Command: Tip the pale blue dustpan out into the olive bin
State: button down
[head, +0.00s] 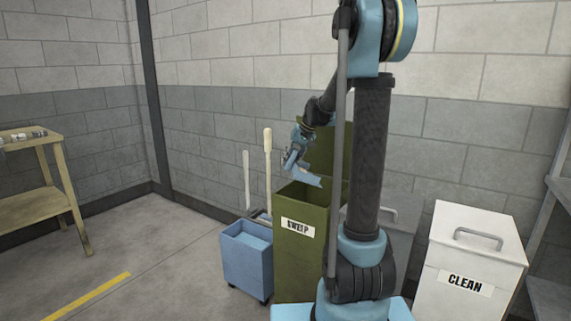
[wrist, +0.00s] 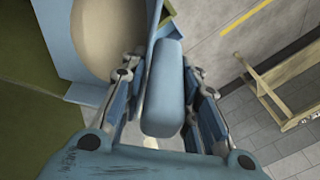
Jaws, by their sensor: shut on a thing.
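The pale blue dustpan (head: 306,176) is in the air just over the mouth of the olive bin (head: 301,250), which is labelled SWEEP. My gripper (head: 293,158) is shut on its handle. In the wrist view the dustpan's handle (wrist: 164,88) sits between my two fingers, and the pan reaches to the upper left. A smooth, rounded beige mass (wrist: 108,35) shows in the pan. The pan looks slanted in the head view; its exact tilt is hard to tell. The olive bin's lid (head: 322,145) stands raised behind it. The bin's inside is hidden.
A blue wheeled bucket (head: 246,260) with upright handles behind it stands left of the olive bin. A white bin labelled CLEAN (head: 470,255), lid shut, stands at the right. A wooden bench (head: 38,190) is far left. The floor between bench and bucket is clear.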

jog(key=d+y, duration=0.1)
jog(key=d+r+y, duration=0.1)
jog(key=shift+w+d+m+y, duration=0.15)
jog(key=shift+d+m+y, duration=0.15)
jog(key=shift+w+d+r+y, duration=0.1)
jog(key=shift+d+r+y, duration=0.05)
jog(key=shift+d+y, duration=0.4)
jog(key=shift+d+r+y, duration=0.15)
jog(key=shift+d+y, duration=0.3)
jog(key=shift+d, duration=0.1)
notch_tip(320, 180, up, 4)
jog(key=h, duration=0.4)
jog(key=shift+a, duration=0.1)
jog(key=c, duration=2.4)
grip_release()
notch_tip(320, 180, up, 3)
jog(key=n+h, duration=0.1)
jog(key=h, duration=0.3)
jog(key=shift+r, duration=0.1)
jog(key=shift+r+h, duration=0.4)
jog(key=shift+h, duration=0.1)
